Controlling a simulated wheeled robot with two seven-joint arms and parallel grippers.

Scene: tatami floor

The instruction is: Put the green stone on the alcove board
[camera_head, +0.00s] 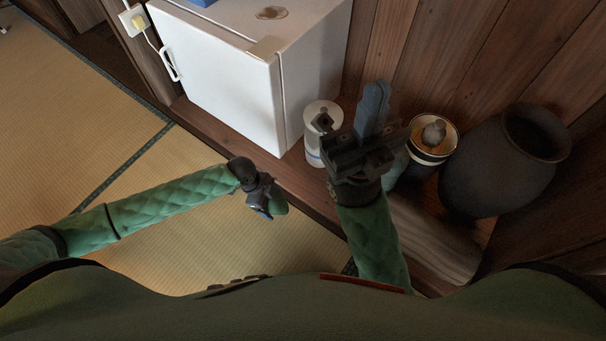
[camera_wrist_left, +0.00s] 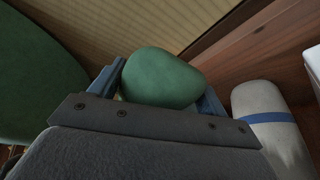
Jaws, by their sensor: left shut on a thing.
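The green stone (camera_head: 279,204) is smooth and rounded. My left gripper (camera_head: 264,204) is shut on it over the tatami, just left of the alcove board's front edge in the head view. In the left wrist view the green stone (camera_wrist_left: 160,78) sits between the two blue fingers. The alcove board (camera_head: 232,140) is a dark wooden ledge along the tatami, and it also shows in the left wrist view (camera_wrist_left: 262,52). My right gripper (camera_head: 373,100) is over the board, its blue fingers close together with nothing seen between them. It hides part of the board.
A white fridge (camera_head: 220,75) stands on the board at the back. A white cylinder with a blue band (camera_head: 313,150), a dark-banded jar (camera_head: 432,150), a large dark pot (camera_head: 490,175) and a log-like wooden piece (camera_head: 435,240) crowd the right. The tatami (camera_head: 60,110) is clear at left.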

